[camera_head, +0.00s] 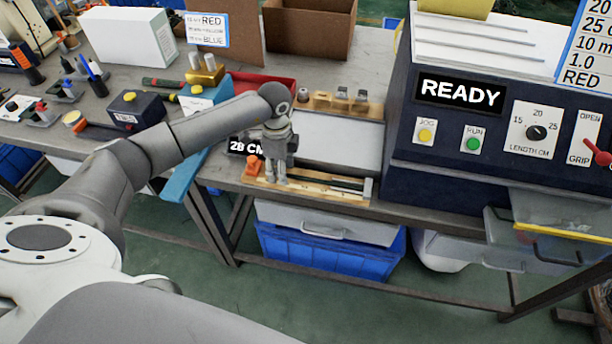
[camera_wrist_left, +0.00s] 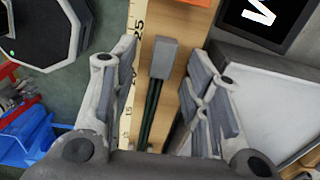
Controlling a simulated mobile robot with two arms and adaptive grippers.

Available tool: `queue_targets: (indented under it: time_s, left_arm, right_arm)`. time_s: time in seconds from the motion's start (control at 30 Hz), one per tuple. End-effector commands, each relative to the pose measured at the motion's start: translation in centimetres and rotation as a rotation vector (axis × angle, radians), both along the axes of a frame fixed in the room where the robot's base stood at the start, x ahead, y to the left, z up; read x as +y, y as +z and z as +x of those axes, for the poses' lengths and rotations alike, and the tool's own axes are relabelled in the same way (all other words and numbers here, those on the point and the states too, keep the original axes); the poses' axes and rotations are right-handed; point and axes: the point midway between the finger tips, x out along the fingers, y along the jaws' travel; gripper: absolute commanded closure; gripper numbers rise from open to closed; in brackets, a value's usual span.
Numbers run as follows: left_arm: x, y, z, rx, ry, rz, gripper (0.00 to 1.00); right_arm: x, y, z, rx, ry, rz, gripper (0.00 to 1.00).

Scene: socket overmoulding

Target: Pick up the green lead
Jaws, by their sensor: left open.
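A dark green lead (camera_wrist_left: 151,110) with a grey block-shaped end (camera_wrist_left: 164,57) lies along a wooden board beside a ruler scale in the left wrist view. In the head view a dark strip on the measuring board (camera_head: 335,182), probably the lead, shows to the right of my gripper. My left gripper (camera_head: 275,179) points down over the board's left part. In the wrist view my left gripper (camera_wrist_left: 161,50) is open, with one finger on each side of the lead and gaps between. The fingers' height above the board is hard to tell. My right gripper is not in view.
A dark machine (camera_head: 455,130) reading READY stands right of the board. A grey-white plate (camera_head: 345,140) and a wooden rack (camera_head: 340,103) lie behind the board. A red tray (camera_head: 265,86) sits behind my arm. An orange clip (camera_head: 253,166) is close left of the gripper.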

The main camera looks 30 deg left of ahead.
Motion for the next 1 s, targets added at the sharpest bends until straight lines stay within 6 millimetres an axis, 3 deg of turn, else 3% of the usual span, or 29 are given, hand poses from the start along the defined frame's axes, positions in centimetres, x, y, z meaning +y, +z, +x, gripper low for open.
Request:
queue_targets:
  time_s: [0.2,0.53,1.0]
  left_arm:
    - [0.00,-0.10,0.03,-0.001,-0.001,-0.001,0.57]
    - [0.02,-0.06,0.03,-0.001,0.000,0.000,1.00]
    - [0.04,0.86,0.12,-0.005,0.000,0.000,1.00]
  right_arm:
    - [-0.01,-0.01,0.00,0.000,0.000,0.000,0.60]
    - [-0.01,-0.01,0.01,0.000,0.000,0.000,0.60]
    - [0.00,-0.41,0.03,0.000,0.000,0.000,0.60]
